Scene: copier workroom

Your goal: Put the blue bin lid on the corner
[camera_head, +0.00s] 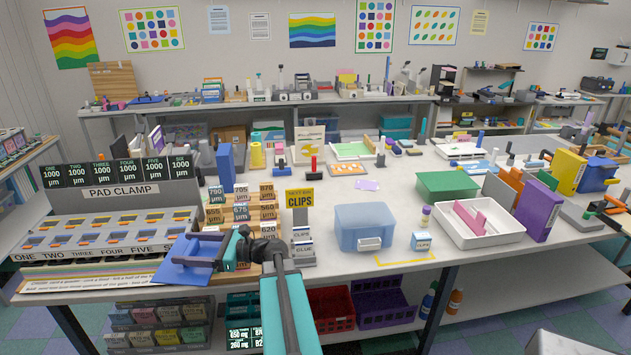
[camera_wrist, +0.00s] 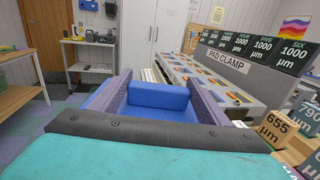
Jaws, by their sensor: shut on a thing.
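My gripper (camera_head: 207,250) is shut on the blue bin lid (camera_head: 182,275), a flat blue panel with a raised block handle. In the wrist view the blue handle (camera_wrist: 160,95) sits between the two grey-purple finger pads (camera_wrist: 160,100). In the head view the lid is at the left, in front of the pad clamp rack; the fingers cover part of it. The yellow corner mark (camera_head: 405,263) lies at the table's front edge, right of centre. A light blue bin (camera_head: 362,228) with a white label stands just behind and left of the mark.
Stepped blocks with number cards (camera_head: 240,212) stand right of the lid. A clips and glue stand (camera_head: 302,245) is between them and the bin. A small clips box (camera_head: 421,241) stands just behind the corner mark. A white tray (camera_head: 480,238) is right of it.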

